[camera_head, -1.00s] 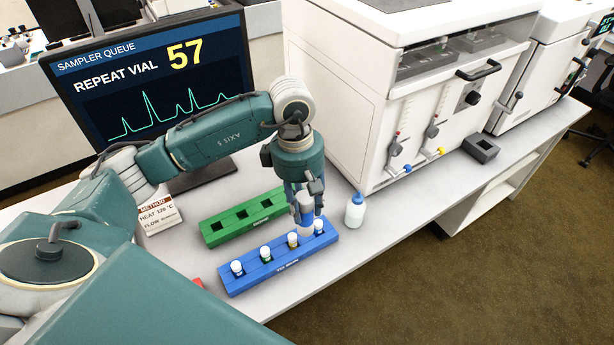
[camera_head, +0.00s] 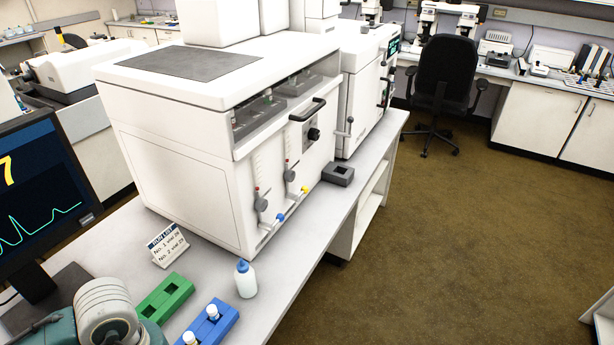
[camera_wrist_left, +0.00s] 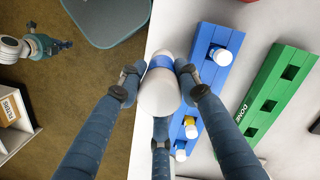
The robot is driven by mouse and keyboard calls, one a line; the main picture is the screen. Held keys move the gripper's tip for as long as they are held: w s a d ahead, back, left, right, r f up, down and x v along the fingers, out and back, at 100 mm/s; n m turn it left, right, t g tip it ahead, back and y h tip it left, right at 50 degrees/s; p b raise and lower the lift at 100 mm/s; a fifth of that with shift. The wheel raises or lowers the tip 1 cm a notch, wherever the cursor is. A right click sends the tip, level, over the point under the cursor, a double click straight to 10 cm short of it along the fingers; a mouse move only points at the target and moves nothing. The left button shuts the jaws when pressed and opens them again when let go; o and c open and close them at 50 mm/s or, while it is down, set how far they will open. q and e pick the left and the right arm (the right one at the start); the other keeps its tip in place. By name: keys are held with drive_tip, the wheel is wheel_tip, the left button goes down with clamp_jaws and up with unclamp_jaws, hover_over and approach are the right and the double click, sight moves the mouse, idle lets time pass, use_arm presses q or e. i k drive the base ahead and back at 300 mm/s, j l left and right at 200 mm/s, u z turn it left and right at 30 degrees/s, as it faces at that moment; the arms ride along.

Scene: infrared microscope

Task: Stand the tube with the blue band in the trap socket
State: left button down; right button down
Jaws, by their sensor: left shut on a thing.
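The tube with the blue band (camera_wrist_left: 159,95) is held between the fingers of my left gripper (camera_wrist_left: 160,82) in the left wrist view. Its white rounded end faces the camera, and the blue band shows just beyond it. The fingers are shut on it beside the blue rack. In the head view only part of my left arm shows at the bottom left; that gripper is out of frame there. A dark grey block with a square opening (camera_head: 338,175), possibly the trap socket, stands on the bench in front of the white instruments.
The blue rack (camera_wrist_left: 184,105) holds white-capped vials. A green rack (camera_wrist_left: 270,98) lies beside it. A white bottle with a blue cap (camera_head: 246,281) stands near the bench's front edge. A large white instrument (camera_head: 180,150) with knobs fills the back. A sign (camera_head: 167,246) stands before it.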

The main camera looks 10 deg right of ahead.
sight(340, 178)
drive_tip(key=i+l+u, duration=0.4)
drive_tip(key=l, duration=0.15)
drive_tip(key=l+u, duration=0.2)
drive_tip(key=i+l+u, duration=0.2)
drive_tip(key=l, duration=0.25)
drive_tip(key=i+l, duration=0.15)
drive_tip(key=l, duration=0.55)
drive_tip(key=i+l+u, duration=0.1)
drive_tip(key=l, duration=0.65)
drive_tip(key=i+l+u, duration=0.1)
drive_tip(key=l, duration=0.6)
drive_tip(key=i+l, duration=0.15)
drive_tip(key=l, duration=0.6)
